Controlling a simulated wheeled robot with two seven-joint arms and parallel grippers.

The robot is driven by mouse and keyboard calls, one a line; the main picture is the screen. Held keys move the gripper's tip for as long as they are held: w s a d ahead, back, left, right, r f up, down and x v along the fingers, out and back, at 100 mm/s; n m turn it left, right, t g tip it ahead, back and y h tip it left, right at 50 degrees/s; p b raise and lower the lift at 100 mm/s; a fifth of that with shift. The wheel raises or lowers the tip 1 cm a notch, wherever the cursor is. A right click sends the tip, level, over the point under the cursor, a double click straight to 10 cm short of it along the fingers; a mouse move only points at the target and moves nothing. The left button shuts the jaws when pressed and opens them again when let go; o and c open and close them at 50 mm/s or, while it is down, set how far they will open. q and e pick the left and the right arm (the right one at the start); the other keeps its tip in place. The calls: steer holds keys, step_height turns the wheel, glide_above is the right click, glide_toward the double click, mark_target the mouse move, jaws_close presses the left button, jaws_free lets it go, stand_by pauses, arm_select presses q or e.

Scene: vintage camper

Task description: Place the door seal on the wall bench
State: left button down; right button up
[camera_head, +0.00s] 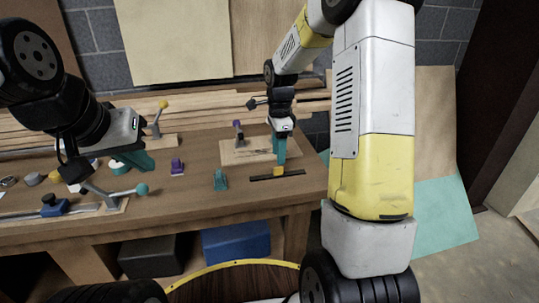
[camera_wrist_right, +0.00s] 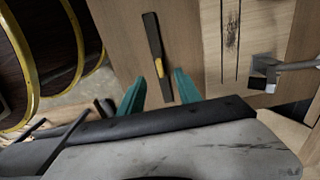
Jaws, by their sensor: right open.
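A thin dark strip with a yellow piece at its middle, which I take for the door seal (camera_head: 262,178), lies on the wooden wall bench (camera_head: 200,206) near its front right. My right gripper (camera_head: 280,158) is directly above the strip, pointing down. In the right wrist view the strip (camera_wrist_right: 153,38) runs between the spread teal fingers of my right gripper (camera_wrist_right: 160,92), which are open and hold nothing. My left gripper (camera_head: 132,162) is low over the left part of the bench, its teal fingers partly hidden by its wrist; its opening is unclear.
A small teal object (camera_head: 220,180) and a purple one (camera_head: 177,167) stand on the bench left of the strip. A wooden board with a purple-knobbed clamp (camera_head: 238,130) is behind it. Levers and small parts crowd the left. A blue bin (camera_head: 236,243) is underneath.

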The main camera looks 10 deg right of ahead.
mark_target(278, 168)
steer(key=s+r+n+t, duration=0.2)
steer(key=s+r+n, duration=0.35)
steer(key=r, duration=0.75)
steer(key=s+a+r+n+t+y, duration=0.1)
steer(key=s+r+n+t, duration=0.1)
steer(key=s+n, duration=0.4)
steer(key=s+a+r+n+t+y, duration=0.1)
steer(key=s+n, duration=0.5)
steer(key=s, duration=0.6)
steer(key=shift+s+r+n+t, duration=0.35)
steer(key=shift+s+r+t, duration=0.05)
steer(key=shift+r+t, duration=0.2)
